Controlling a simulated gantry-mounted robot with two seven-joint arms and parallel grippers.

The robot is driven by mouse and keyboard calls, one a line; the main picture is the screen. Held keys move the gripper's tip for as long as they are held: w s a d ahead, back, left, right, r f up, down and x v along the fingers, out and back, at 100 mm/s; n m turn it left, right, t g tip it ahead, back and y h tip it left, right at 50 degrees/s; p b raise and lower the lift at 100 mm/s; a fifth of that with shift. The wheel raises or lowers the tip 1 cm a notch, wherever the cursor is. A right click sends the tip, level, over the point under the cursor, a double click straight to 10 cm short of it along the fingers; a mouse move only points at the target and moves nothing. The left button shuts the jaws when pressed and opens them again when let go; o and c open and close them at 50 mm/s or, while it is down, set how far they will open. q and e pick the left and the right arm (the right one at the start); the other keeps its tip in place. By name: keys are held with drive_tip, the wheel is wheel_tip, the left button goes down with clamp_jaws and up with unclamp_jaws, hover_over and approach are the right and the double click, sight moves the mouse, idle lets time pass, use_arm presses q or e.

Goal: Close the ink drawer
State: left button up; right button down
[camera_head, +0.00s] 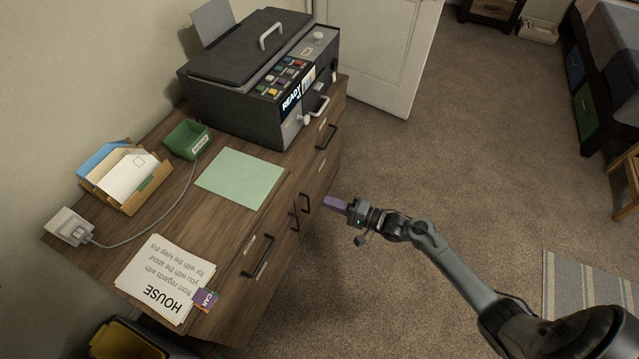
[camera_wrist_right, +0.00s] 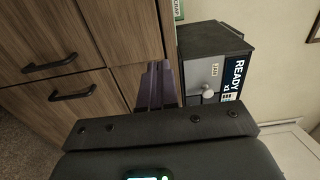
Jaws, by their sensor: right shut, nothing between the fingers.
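The dark printer (camera_head: 245,85) stands on the wooden cabinet, with a READY screen on its front. A pale bar handle (camera_head: 319,107) and a round knob (camera_head: 305,120) show at its front. I cannot tell which part is the ink drawer or how far out it stands. The wrist view shows the printer's grey front panel (camera_wrist_right: 203,78) with a JAM label and knob. My right gripper (camera_head: 334,203) has purple fingers, shut and empty, in front of the cabinet's front, apart from the printer. The fingers (camera_wrist_right: 155,85) also show in the wrist view. My left gripper is out of view.
The cabinet has black handles (camera_head: 258,257) along its front. On top lie a green sheet (camera_head: 240,178), a green box (camera_head: 188,139), a letter holder (camera_head: 128,178) and printed papers (camera_head: 160,278). Open carpet (camera_head: 440,150) lies right of the cabinet; a white door (camera_head: 385,50) stands behind.

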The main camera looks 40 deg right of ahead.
sight(283, 188)
drive_tip(key=b+x, duration=0.1)
drive_tip(key=x, duration=0.3)
drive_tip(key=b+x, duration=0.1)
drive_tip(key=x, duration=0.3)
drive_tip(key=a+b+x, duration=0.1)
drive_tip(key=x, duration=0.2)
drive_tip(key=shift+a+f+b, duration=0.2)
drive_tip(key=shift+f+b, duration=0.1)
drive_tip(key=shift+b, duration=0.1)
drive_tip(key=shift+w+a+r, duration=0.1)
drive_tip(key=shift+w+a, duration=0.1)
drive_tip(key=shift+w, duration=0.45)
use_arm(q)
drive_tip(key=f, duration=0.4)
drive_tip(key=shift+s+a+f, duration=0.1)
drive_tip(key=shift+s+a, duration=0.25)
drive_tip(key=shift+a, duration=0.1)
